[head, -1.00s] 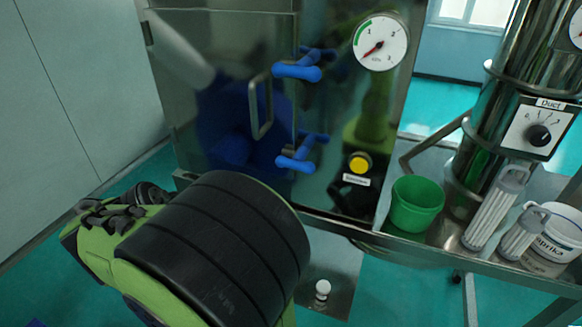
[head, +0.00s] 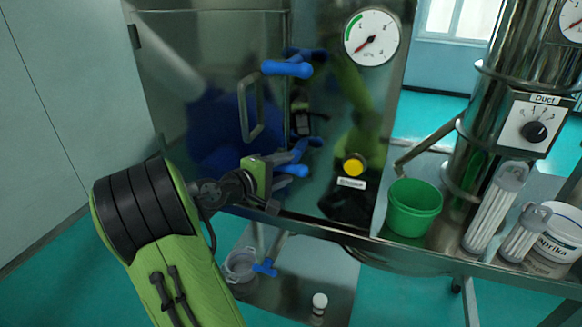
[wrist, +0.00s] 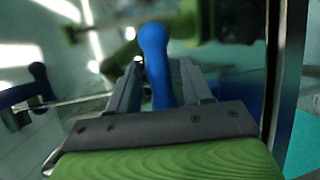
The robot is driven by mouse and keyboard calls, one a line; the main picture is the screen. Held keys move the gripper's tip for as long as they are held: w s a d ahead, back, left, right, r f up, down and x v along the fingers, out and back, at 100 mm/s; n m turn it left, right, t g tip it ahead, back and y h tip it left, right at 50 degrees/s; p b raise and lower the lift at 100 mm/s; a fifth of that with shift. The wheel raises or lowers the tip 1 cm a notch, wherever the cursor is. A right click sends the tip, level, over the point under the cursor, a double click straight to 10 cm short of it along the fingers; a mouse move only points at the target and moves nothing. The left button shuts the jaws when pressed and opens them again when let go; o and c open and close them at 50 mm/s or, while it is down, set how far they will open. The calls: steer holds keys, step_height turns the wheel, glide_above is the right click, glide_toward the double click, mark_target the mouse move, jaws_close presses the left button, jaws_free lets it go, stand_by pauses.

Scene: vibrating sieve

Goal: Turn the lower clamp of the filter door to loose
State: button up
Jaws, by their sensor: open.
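The filter door (head: 215,110) is a shiny steel panel with a bar handle (head: 250,108). Its upper clamp (head: 288,68) is a blue lever at the door's right edge. The lower clamp (head: 293,170) is a blue lever below it, partly hidden by my gripper (head: 284,162) in the head view. In the wrist view, the lower clamp's blue lever (wrist: 156,62) stands between the two fingers of my gripper (wrist: 157,85). The fingers are open on either side of it; whether either touches it I cannot tell.
A gauge (head: 371,37) and a yellow button (head: 353,166) are right of the clamps. A green cup (head: 413,208), clear cylinders and a white tub (head: 556,240) stand on the shelf at right. A blue-handled valve (head: 266,268) sits below the door.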

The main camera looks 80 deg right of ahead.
mark_target(283, 170)
steer(key=x, duration=0.3)
steer(key=shift+d, duration=0.1)
steer(key=shift+c, duration=0.4)
steer(key=shift+f, duration=0.1)
steer(key=c, duration=0.8)
